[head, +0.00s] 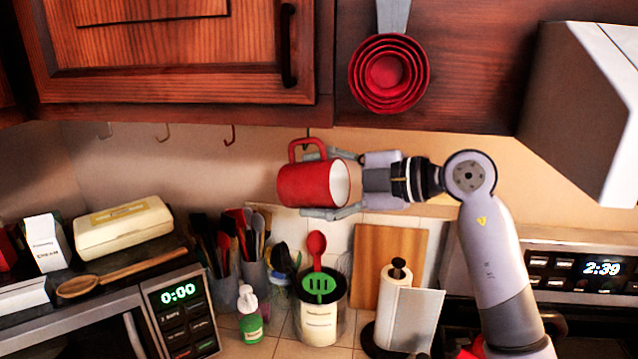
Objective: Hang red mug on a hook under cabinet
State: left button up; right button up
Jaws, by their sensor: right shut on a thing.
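The red mug (303,186) has a white inside and is held tipped on its side, its opening facing right and its handle pointing up. My right gripper (330,183) is shut on the mug, with one finger above it and one below. The mug's handle is just below the underside of the cabinet (180,92). Several small hooks hang under the cabinet, among them a reddish hook (230,136) to the left of the mug. A dark hook tip (307,143) shows by the handle; I cannot tell whether they touch. My left gripper is out of view.
Red measuring cups (389,73) hang on the cabinet front at upper right. Below stand utensil holders (319,311), a soap bottle (249,314), a paper towel roll (398,300) and a cutting board (388,262). A microwave (178,312) is at left, a range hood (585,110) at right.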

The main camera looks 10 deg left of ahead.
jog(key=o, duration=1.5)
jog(key=shift+d, duration=0.1)
